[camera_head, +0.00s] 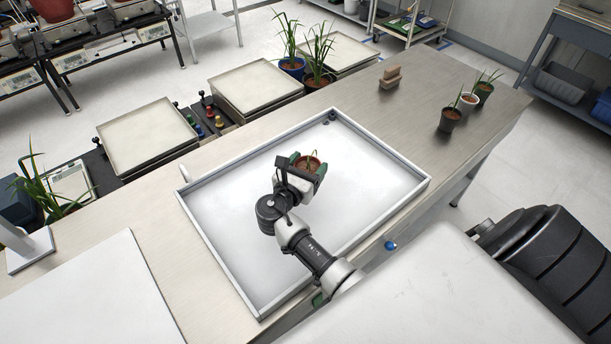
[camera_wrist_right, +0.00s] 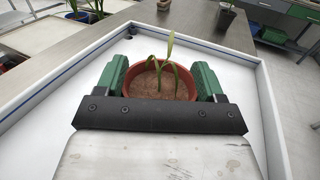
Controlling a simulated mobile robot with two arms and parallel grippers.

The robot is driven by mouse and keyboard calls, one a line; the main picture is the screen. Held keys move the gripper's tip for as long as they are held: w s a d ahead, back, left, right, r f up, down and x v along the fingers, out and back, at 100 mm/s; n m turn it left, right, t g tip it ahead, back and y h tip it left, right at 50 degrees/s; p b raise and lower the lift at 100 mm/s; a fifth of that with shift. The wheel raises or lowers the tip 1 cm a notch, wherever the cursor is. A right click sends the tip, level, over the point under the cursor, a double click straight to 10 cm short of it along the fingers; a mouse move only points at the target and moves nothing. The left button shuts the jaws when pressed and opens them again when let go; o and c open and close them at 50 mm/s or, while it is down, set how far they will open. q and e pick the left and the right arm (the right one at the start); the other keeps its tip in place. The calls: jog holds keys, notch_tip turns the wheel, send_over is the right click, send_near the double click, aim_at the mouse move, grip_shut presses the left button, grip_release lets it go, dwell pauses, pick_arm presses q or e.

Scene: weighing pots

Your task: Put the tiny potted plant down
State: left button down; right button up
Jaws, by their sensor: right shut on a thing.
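The tiny potted plant (camera_head: 310,163) is a small reddish-brown pot of soil with a few thin green leaves. It is over the white tray (camera_head: 232,262), toward its middle and far side. My right gripper (camera_head: 307,162) is shut on the pot. In the right wrist view the pot (camera_wrist_right: 158,82) sits between the green finger pads of my right gripper (camera_wrist_right: 160,84), one on each side. I cannot tell whether the pot's base touches the tray floor. My left gripper is not in view.
The tray has a raised rim and is otherwise mostly bare. Square weighing plates (camera_head: 148,134) and larger plants (camera_head: 318,58) lie beyond. A white board (camera_head: 85,300) is at the lower left.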

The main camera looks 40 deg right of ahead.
jog(key=shift+w+f, duration=0.4)
jog(key=shift+w, duration=0.2)
jog(key=shift+f, duration=1.95)
jog(key=shift+f+b, duration=0.1)
jog(key=shift+b, duration=0.2)
jog(key=o, duration=1)
